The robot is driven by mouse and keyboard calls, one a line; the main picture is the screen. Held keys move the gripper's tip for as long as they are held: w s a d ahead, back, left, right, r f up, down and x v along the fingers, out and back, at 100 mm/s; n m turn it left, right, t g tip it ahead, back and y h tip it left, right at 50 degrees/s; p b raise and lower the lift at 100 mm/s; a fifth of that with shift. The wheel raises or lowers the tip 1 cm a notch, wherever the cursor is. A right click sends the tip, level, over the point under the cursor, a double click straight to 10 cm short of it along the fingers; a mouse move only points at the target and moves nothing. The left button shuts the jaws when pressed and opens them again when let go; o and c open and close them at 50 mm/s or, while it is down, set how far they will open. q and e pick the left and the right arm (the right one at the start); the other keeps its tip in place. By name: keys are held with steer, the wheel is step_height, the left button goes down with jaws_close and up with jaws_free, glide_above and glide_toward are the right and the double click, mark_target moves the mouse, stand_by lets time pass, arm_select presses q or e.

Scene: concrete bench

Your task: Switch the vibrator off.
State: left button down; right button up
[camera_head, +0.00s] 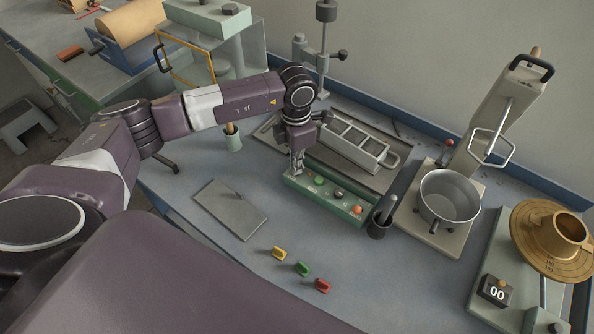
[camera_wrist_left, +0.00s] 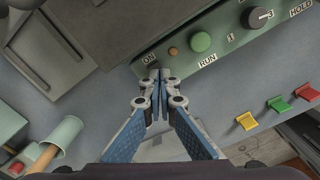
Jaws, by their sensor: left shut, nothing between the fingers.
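The green control box (camera_head: 330,199) of the vibrator stands in front of the plate with the grey mould (camera_head: 358,143). In the left wrist view the box (camera_wrist_left: 229,48) shows an ON label (camera_wrist_left: 149,58), a small amber lamp (camera_wrist_left: 173,51), a green button (camera_wrist_left: 201,42) marked RUN and a black knob (camera_wrist_left: 258,18). My left gripper (camera_head: 297,172) points down at the box's left end. Its shut, empty fingers (camera_wrist_left: 158,76) are beside the ON label, partly hiding a small dark switch there. I cannot tell the switch's position or whether the fingers touch it. My right gripper is out of view.
Yellow (camera_head: 279,253), green (camera_head: 302,268) and red (camera_head: 322,286) clips lie in front. A flat grey plate (camera_head: 230,209) lies left. The bench between them is clear.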

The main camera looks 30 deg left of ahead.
arm_select(q)
steer(key=shift+f, duration=0.15)
steer(key=shift+r+p, duration=0.45)
steer(key=shift+r, duration=0.3)
steer(key=shift+r+p, duration=1.45)
steer(key=shift+r, duration=1.35)
steer(key=shift+f, duration=0.1)
